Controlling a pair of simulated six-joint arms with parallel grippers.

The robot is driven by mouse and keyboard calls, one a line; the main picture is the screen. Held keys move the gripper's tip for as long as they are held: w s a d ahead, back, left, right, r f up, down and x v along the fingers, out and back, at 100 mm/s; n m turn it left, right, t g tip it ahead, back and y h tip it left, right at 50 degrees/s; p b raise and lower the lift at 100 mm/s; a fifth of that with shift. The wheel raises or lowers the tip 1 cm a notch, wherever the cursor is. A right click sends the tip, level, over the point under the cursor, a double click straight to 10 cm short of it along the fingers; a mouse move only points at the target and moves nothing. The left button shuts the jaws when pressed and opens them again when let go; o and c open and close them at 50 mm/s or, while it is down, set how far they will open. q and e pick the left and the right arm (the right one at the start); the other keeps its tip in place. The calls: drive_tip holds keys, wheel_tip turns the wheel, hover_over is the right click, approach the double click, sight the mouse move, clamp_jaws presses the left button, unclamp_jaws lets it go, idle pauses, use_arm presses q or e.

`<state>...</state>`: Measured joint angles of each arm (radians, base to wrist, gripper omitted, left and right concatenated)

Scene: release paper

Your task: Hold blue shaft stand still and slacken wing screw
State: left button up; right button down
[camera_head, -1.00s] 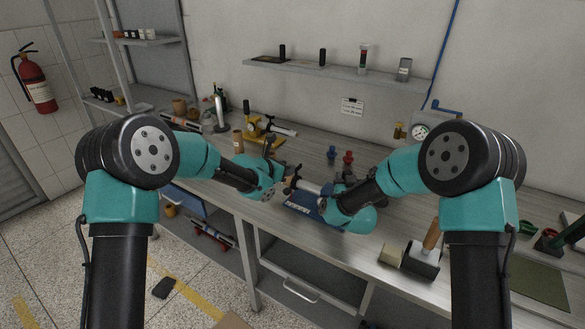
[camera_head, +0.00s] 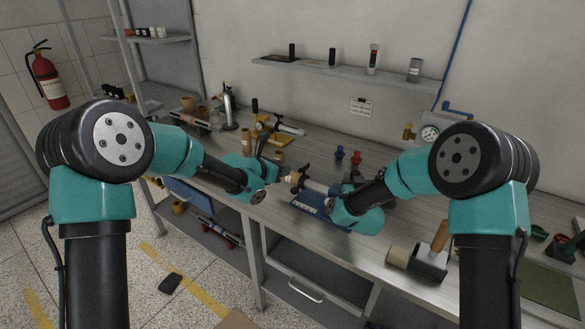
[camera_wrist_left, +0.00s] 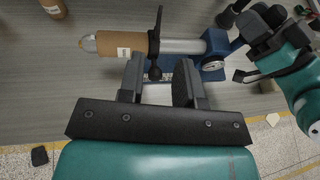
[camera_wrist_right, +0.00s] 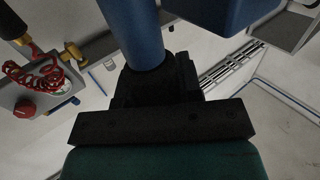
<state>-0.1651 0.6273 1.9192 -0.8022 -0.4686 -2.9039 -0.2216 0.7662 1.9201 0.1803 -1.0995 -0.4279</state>
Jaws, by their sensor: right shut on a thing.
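The blue shaft stand (camera_head: 311,206) is on the bench, with a pale metal shaft carrying a brown paper roll (camera_wrist_left: 122,42). In the left wrist view the shaft lies across the top and the blue stand (camera_wrist_left: 212,66) is at its right. The black wing screw (camera_wrist_left: 155,50) crosses the shaft at the roll's right end. My left gripper (camera_wrist_left: 158,78) is open and empty, its fingertips just short of the shaft, with the wing screw's lower end between them in the picture. My right gripper (camera_wrist_right: 152,75) is shut on the stand's blue post (camera_wrist_right: 143,30).
A gauge (camera_head: 430,133) is on the wall.

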use_arm(q)
drive_tip(key=n, duration=0.4)
drive_tip(key=n+t+h, duration=0.3)
drive_tip(key=n, duration=2.9)
approach(299, 170)
drive_tip(key=shift+w+d, duration=0.25)
drive_tip(key=shift+w, duration=0.05)
drive_tip(key=x, duration=1.2)
